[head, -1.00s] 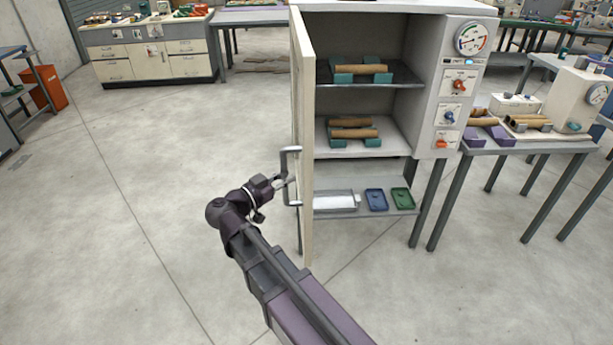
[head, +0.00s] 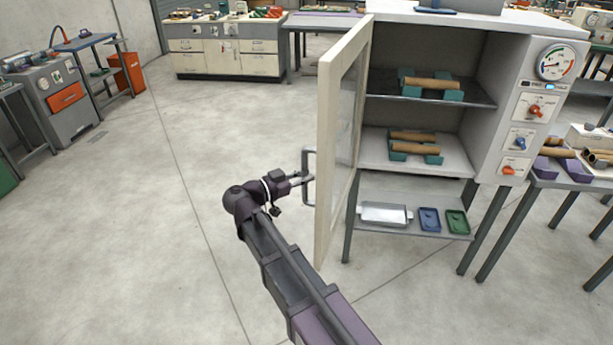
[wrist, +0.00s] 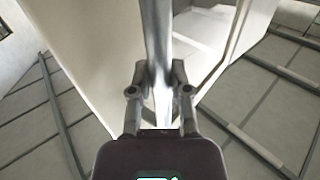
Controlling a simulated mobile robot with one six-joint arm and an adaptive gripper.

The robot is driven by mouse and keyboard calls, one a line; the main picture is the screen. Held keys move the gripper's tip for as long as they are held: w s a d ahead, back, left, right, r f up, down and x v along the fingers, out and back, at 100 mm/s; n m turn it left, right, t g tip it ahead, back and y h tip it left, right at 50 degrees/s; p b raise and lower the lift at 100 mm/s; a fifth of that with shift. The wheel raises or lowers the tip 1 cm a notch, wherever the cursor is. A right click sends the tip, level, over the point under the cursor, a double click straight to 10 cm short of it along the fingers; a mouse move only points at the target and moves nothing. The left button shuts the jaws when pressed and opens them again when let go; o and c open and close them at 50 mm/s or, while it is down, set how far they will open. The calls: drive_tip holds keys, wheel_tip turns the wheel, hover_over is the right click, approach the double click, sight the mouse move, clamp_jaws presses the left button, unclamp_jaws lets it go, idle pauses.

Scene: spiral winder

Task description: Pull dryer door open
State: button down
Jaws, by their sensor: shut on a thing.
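The dryer (head: 540,115) stands right of centre in the head view. Its cream-framed door (head: 335,150) with a clear pane is swung wide open, showing the inside. A grey bar handle (head: 306,165) is on the door's outer face. My gripper (head: 304,180) is shut on this handle. In the wrist view my gripper (wrist: 160,75) has a finger on each side of the upright handle bar (wrist: 157,35). Tan tubes (head: 432,84) rest on green supports on the upper shelf, and others (head: 415,142) on the lower one.
Below the dryer, a low shelf (head: 365,228) holds a white tray (head: 385,214), a blue tray (head: 429,218) and a green tray (head: 457,222). A table (head: 560,177) stands close on the right. Drawer cabinets (head: 225,62) are at the back. The floor left of the door is clear.

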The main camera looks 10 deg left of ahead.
drive_tip(key=c, duration=0.6)
unclamp_jaws()
drive_tip(key=shift+v, duration=6)
drive_tip(key=shift+a, duration=0.1)
